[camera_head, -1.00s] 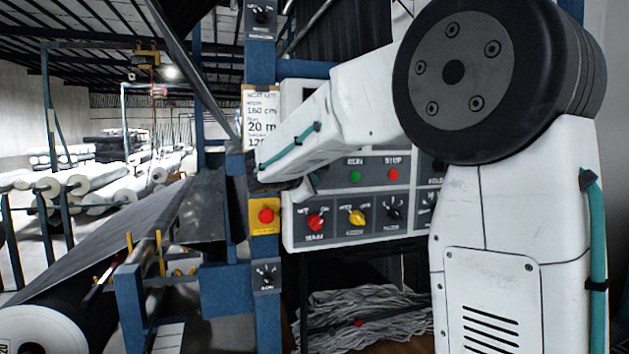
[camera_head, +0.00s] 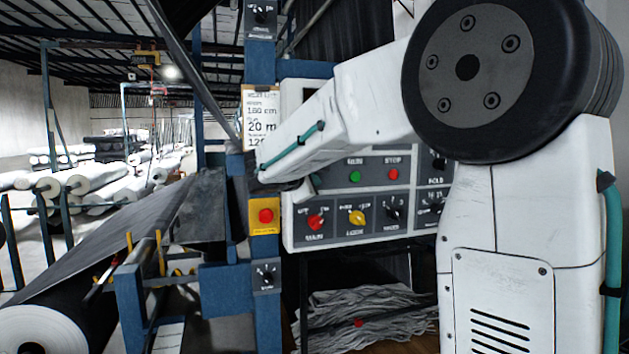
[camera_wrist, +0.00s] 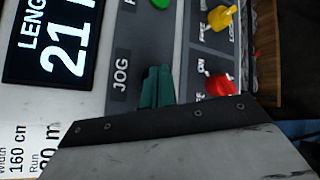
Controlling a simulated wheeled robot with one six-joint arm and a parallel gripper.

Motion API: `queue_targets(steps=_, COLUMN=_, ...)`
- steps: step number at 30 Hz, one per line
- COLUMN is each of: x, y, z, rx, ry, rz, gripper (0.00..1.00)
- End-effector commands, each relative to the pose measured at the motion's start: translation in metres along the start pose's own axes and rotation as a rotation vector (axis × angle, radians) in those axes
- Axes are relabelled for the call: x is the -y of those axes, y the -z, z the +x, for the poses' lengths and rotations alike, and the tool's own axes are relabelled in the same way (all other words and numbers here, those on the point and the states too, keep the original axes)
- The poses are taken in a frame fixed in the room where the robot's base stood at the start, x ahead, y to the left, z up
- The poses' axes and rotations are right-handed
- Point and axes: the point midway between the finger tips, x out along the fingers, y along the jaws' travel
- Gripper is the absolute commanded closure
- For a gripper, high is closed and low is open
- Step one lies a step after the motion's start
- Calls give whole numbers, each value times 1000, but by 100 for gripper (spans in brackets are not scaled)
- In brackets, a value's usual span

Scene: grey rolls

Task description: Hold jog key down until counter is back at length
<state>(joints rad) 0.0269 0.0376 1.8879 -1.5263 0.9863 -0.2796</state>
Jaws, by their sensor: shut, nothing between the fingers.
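The control panel (camera_head: 372,170) stands ahead, its upper left hidden by my arm. In the wrist view the panel is turned sideways, and the length display (camera_wrist: 58,42) reads 21, with its unit cut off. The JOG label (camera_wrist: 121,75) is beside my gripper (camera_wrist: 156,85), whose teal fingers are closed together and empty. The fingers cover the place next to the label, so the jog key is hidden. I cannot tell whether they touch or press it. A job card (camera_head: 262,115) left of the panel shows width 160 cm and run 20 m.
Close by are the green run button (camera_head: 355,177), red stop button (camera_head: 393,174), red main switch (camera_head: 316,222) and yellow switch (camera_head: 357,217). A red emergency button (camera_head: 266,216) sits on a yellow box left of the panel. Dark fabric (camera_head: 130,245) runs to a roll (camera_head: 60,325).

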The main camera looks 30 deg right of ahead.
Motion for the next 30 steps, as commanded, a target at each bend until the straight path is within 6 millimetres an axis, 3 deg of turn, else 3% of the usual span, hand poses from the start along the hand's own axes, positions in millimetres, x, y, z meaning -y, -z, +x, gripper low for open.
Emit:
queue_targets(steps=14, x=4, y=-4, z=-6, rx=0, ry=0, rz=0, gripper=100)
queue_targets(steps=30, x=28, y=-28, z=-38, rx=0, ry=0, rz=0, gripper=100)
